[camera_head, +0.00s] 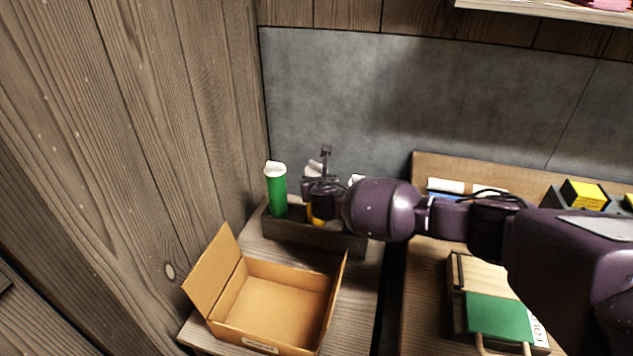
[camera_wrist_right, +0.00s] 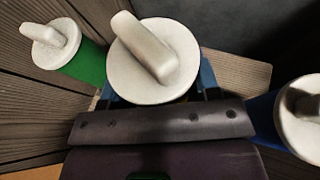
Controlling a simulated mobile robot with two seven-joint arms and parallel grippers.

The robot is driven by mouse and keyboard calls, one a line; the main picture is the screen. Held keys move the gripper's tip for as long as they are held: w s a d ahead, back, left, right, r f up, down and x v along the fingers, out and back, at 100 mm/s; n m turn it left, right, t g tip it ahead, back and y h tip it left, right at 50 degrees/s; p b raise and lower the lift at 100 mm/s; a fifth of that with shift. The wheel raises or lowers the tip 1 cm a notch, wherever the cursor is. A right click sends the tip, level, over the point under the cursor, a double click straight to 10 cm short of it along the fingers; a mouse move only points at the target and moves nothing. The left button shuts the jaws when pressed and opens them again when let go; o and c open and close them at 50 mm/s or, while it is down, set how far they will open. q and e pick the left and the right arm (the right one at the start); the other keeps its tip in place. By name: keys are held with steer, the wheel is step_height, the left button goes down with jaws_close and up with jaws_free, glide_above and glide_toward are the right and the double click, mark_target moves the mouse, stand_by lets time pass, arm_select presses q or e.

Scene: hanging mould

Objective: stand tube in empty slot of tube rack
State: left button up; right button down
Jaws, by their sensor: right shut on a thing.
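The tube rack (camera_head: 287,232) is a long dark wooden tray at the back of the left table. A green tube (camera_head: 277,193) with a white cap stands at its left end; it also shows in the wrist view (camera_wrist_right: 88,62). My right gripper (camera_head: 322,192) is over the rack's middle, shut on a tube whose white cap (camera_wrist_right: 152,62) fills the centre of the wrist view. Yellow shows below the gripper, but the held tube's body and its base are mostly hidden. A blue tube (camera_wrist_right: 264,118) with a white cap is to the right. My left gripper is out of view.
An open cardboard box (camera_head: 275,305) stands in front of the rack. A wooden wall is close on the left and a grey panel (camera_head: 450,95) is behind. On the right table are a green-covered item (camera_head: 498,315) and yellow-and-black blocks (camera_head: 585,195).

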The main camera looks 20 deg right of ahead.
steer(key=shift+f, duration=0.35)
stand_by(0.6)
steer(key=shift+f, duration=0.3)
stand_by(0.6)
steer(key=shift+f, duration=0.35)
stand_by(0.4)
